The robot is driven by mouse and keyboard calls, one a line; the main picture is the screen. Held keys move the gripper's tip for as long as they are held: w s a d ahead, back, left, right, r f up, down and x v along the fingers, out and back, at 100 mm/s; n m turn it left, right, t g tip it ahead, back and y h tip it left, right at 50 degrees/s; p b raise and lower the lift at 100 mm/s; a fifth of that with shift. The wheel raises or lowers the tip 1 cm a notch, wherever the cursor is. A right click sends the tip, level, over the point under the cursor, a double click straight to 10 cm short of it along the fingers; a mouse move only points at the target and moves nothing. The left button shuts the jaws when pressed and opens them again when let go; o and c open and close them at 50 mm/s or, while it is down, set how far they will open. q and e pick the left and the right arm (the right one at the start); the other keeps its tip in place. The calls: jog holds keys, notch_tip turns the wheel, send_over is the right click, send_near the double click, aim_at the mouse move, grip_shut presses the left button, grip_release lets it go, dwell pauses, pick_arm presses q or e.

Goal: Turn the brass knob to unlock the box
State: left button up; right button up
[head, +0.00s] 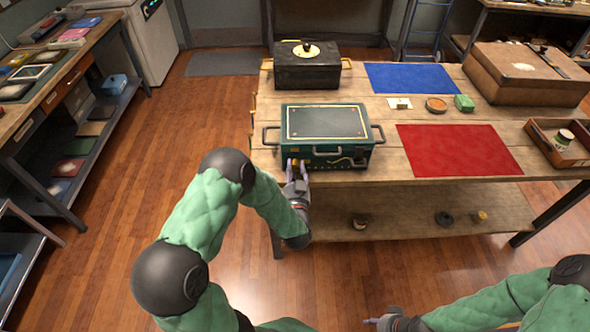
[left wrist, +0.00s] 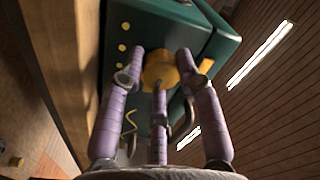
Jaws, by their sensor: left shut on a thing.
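The green box (head: 328,128) stands on the wooden table, with a handle on each side and its lid closed. Its brass knob (left wrist: 160,70) is on the front face and shows in the left wrist view between my gripper's fingers. My left gripper (head: 296,168) is at the left part of the box's front and is shut on the knob; its purple fingers also show in the left wrist view (left wrist: 158,72). Yellow dots and a yellow wavy line mark the box front beside the knob. My right gripper (head: 375,321) is low at the bottom edge, away from the table; its fingers are hard to make out.
A black box (head: 307,68) stands behind the green box. A lower shelf (head: 400,208) runs below the tabletop.

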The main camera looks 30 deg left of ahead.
pick_arm(q)
jog(key=shift+r, duration=0.1)
dwell(0.5)
jog(key=o, duration=1.1)
jog(key=shift+o, duration=0.2)
jog(key=shift+d, duration=0.1)
jog(key=v, duration=1.2)
